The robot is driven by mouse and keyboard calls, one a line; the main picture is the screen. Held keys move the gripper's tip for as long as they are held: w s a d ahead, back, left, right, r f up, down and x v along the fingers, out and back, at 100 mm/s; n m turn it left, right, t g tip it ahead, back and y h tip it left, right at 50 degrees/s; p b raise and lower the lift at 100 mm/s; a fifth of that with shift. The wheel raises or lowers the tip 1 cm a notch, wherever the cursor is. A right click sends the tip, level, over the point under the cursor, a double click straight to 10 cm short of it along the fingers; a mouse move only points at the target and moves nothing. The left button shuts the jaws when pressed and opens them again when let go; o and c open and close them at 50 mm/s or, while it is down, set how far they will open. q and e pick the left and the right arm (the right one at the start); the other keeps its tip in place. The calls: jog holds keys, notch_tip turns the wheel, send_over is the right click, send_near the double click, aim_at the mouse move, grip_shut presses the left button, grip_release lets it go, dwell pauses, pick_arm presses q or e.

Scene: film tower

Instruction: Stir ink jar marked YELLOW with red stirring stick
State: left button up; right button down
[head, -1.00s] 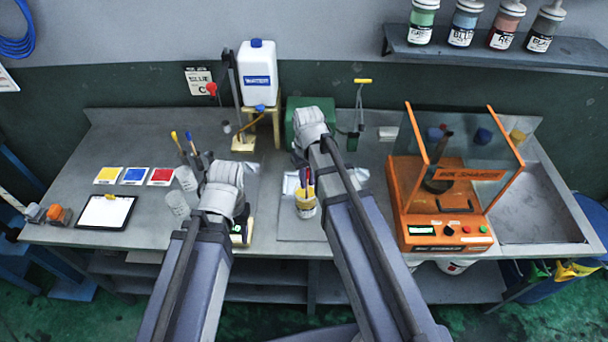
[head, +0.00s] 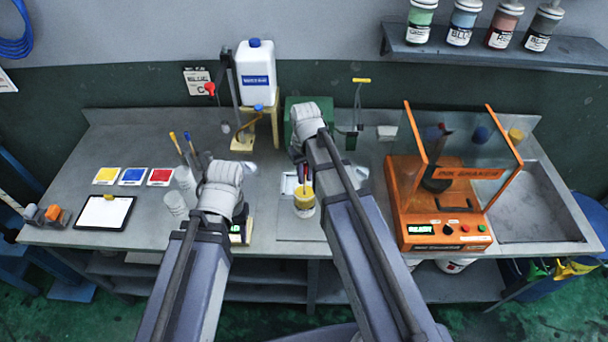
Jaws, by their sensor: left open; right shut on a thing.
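The ink jar with yellow contents (head: 305,203) stands on the bench in front of my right wrist; its label is too small to read. My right gripper (head: 302,172) is above the jar, partly hidden by its own wrist, and is shut on the red stirring stick (head: 299,187). The stick's lower end is at the jar's mouth; how deep it sits I cannot tell. My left gripper (head: 207,160) is open, mostly hidden behind its wrist, near a clear container (head: 186,178) with blue and yellow sticks.
The orange shaker (head: 440,205) with clear guards stands right of the jar, beside the sink (head: 540,205). A white jug (head: 256,75) on a stand and a green box (head: 296,108) are behind. Colour cards (head: 133,176) and a clipboard (head: 104,212) lie left.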

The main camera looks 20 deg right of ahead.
jog(key=shift+r, duration=0.1)
notch_tip(320, 180, up, 9)
jog(key=p, duration=0.9)
dwell(0.9)
notch_tip(320, 180, up, 5)
jog(key=p, duration=0.5)
jog(key=shift+r, duration=0.1)
jog(key=shift+f, duration=0.2)
